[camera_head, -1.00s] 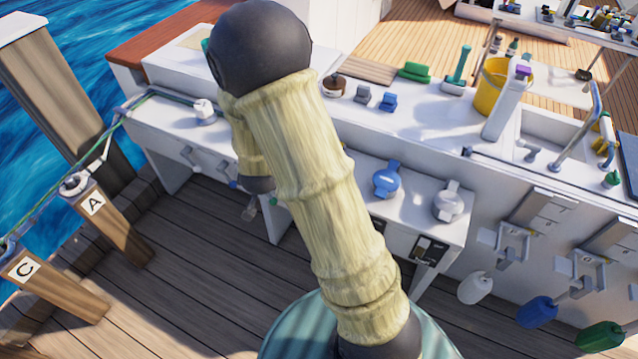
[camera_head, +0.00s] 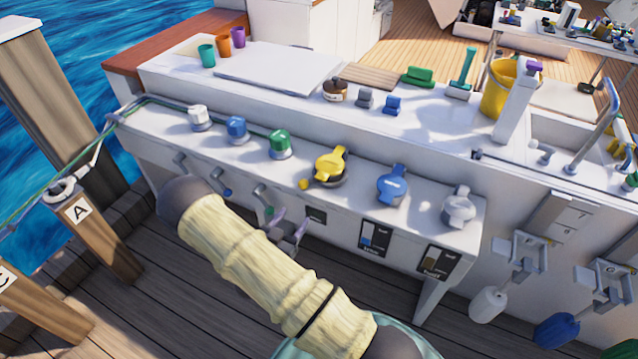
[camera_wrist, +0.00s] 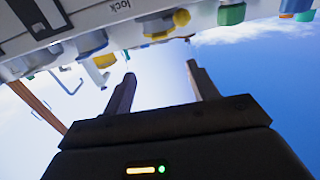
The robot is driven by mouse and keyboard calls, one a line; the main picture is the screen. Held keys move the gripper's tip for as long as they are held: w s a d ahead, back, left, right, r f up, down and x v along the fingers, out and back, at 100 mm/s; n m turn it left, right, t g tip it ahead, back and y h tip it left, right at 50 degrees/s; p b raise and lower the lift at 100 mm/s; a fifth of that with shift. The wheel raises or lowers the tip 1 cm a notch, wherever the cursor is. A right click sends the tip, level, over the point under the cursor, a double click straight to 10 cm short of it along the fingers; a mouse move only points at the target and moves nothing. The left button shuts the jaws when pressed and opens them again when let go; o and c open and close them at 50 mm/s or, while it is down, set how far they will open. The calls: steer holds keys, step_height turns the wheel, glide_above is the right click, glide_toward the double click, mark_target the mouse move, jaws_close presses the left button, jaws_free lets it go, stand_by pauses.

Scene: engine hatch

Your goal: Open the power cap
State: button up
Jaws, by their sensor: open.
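Several caps sit in a row on the white console. On its right part are a yellow cap (camera_head: 330,166), a blue cap (camera_head: 392,184) and a white-grey cap (camera_head: 458,207), each with a lever-like handle. The labels are too small to tell which one is the power cap. In the wrist view a yellow cap (camera_wrist: 166,22) shows above and beyond my gripper (camera_wrist: 160,80), near the word "lock". My gripper is open, with nothing between its fingers. It is apart from the caps.
A white cap (camera_head: 199,117), a blue cap (camera_head: 236,129) and a green cap (camera_head: 280,143) stand further left. Small levers (camera_head: 225,186) stick out of the console front. Wooden posts (camera_head: 95,235) stand at the left. The dark plank deck (camera_head: 140,325) has free room.

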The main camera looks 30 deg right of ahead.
glide_toward(328, 167)
steer(key=x, duration=0.3)
steer(key=shift+w+d+f+p, duration=0.2)
steer(key=shift+w+d+p, duration=0.05)
steer(key=shift+w+p, duration=0.05)
stand_by(0.4)
jaws_close()
